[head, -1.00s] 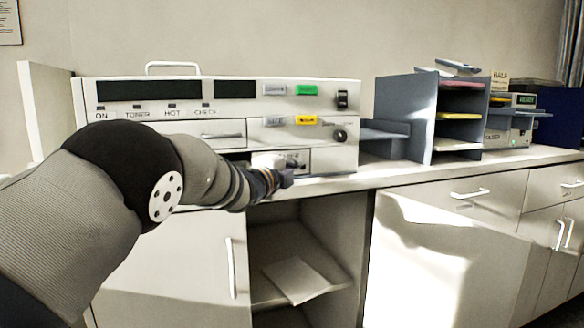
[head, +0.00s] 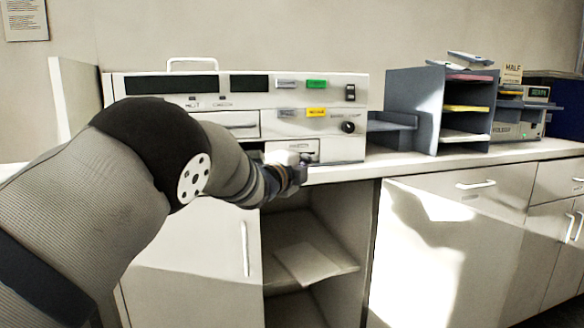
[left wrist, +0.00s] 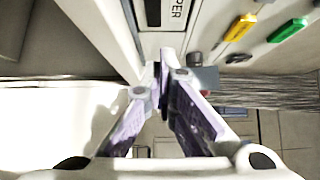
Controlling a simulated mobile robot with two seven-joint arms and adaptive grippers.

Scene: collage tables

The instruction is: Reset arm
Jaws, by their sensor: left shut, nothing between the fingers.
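My left arm comes in from the left, and its gripper (head: 303,160) is at the lower right front of a beige office machine (head: 190,108). In the left wrist view the two fingers (left wrist: 163,68) come together at their tips, with nothing between them. Just beyond the tips is a panel (left wrist: 172,14) with lettering ending in "PER". Whether the tips touch the machine I cannot tell. A yellow button (left wrist: 240,27) and a green button (left wrist: 288,30) show to the right of the fingers. My right gripper is in neither view.
The machine stands on a long counter (head: 470,156). A grey paper organizer (head: 412,105) with shelves stands to its right. Below the machine is an open cabinet shelf (head: 335,262) with a sheet of paper (head: 305,263). The floor in front is mostly out of view.

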